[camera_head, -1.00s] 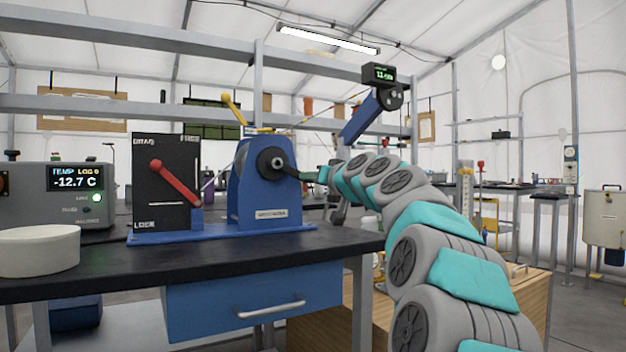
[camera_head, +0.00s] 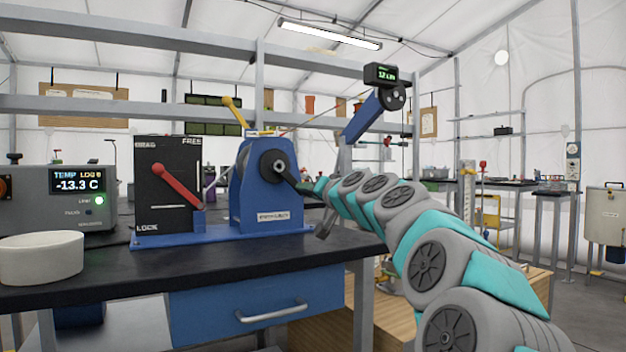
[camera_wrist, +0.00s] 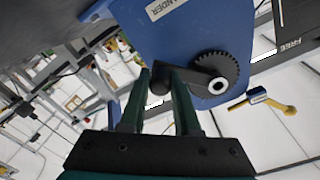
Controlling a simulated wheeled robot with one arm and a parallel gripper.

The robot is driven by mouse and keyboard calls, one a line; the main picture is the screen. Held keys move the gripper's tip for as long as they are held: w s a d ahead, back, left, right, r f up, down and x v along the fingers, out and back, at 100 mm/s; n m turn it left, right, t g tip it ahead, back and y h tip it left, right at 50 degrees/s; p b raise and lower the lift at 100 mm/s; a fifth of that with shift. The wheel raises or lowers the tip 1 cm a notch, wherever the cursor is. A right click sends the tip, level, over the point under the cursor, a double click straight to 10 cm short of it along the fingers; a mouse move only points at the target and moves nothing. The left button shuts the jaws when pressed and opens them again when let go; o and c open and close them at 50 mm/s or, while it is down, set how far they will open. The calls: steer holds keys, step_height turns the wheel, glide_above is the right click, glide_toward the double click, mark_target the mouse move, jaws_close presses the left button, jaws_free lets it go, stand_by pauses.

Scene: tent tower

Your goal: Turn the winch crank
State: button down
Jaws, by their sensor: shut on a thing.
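The blue winch (camera_head: 262,195) stands on a blue base plate on the black bench top. Its black crank (camera_head: 285,171) points right and downward from the hub. In the wrist view the crank arm (camera_wrist: 191,83) runs from a toothed wheel (camera_wrist: 228,66) to between my fingers. The brake panel (camera_head: 166,170) left of the winch carries a red lever slanting down to the right, with FREE at top and LOCK at bottom.
A temperature box (camera_head: 75,195) reading -13.3 C and a white round tub (camera_head: 40,262) stand at the left of the bench (camera_head: 200,267). A blue boom (camera_head: 364,117) with a small display rises behind my arm. A wooden crate (camera_head: 335,310) stands below right.

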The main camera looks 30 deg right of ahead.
steer(key=shift+a+f+m, duration=0.25)
steer(key=shift+f+m, duration=0.05)
steer(key=shift+m, duration=0.2)
steer(key=c, duration=0.6)
jaws_free()
steer(key=shift+c, duration=0.2)
steer(key=s, duration=0.7)
steer(key=shift+s+a, duration=0.35)
steer(key=shift+r, duration=0.1)
